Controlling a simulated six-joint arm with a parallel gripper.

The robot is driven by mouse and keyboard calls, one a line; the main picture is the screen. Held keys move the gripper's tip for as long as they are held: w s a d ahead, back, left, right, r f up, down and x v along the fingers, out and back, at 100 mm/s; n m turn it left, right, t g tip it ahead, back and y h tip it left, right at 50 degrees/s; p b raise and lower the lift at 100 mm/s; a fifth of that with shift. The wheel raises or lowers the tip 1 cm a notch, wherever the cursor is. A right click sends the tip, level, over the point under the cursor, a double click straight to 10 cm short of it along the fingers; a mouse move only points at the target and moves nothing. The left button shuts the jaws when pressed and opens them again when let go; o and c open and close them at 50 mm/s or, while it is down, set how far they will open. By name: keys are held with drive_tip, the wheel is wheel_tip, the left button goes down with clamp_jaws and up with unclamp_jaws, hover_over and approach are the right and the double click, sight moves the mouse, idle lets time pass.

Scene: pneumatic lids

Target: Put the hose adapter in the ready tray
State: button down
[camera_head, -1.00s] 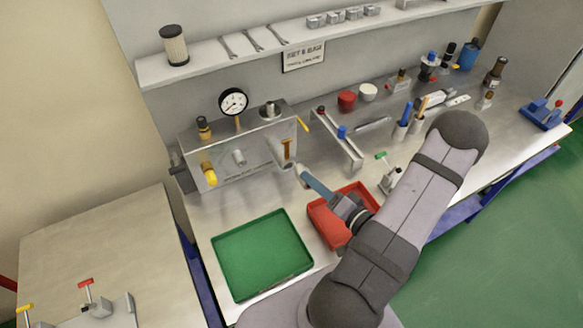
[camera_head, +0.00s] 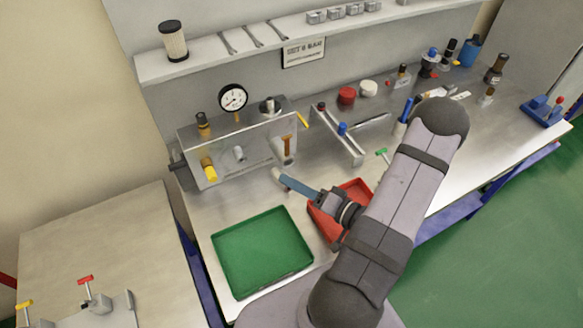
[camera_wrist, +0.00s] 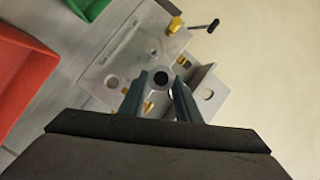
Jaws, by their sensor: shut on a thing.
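My gripper (camera_head: 278,175) is shut on a small grey round piece with a dark hole in its end, likely the hose adapter (camera_wrist: 161,76). In the wrist view it sits between the two fingertips. In the head view the fingers are in front of the lower right of the metal box, above the bench. A flat empty green tray (camera_head: 262,252) lies on the bench below and left of my gripper. A red tray (camera_head: 326,226) lies to its right, partly hidden by my arm. No label shows which tray is the ready one.
The metal box (camera_head: 225,165) with gauge, yellow valve and fittings stands at the back, close to my fingers. A rail (camera_head: 340,140) with knobs stands right of it. Several fittings stand at the right. A shelf (camera_head: 210,57) runs above.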

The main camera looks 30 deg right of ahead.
drive_tip(key=s+a+f+n+g+y, duration=0.1)
drive_tip(key=s+a+n+g+y, duration=0.55)
drive_tip(key=s+a, duration=0.2)
drive_tip(key=shift+y, duration=0.25)
drive_tip(key=f+b, duration=0.4)
drive_tip(key=w+f+b, duration=0.1)
drive_tip(key=f+b, duration=0.1)
drive_tip(key=shift+b, duration=0.35)
drive_tip(key=c, duration=1.2)
unclamp_jaws()
drive_tip(key=shift+t, duration=0.25)
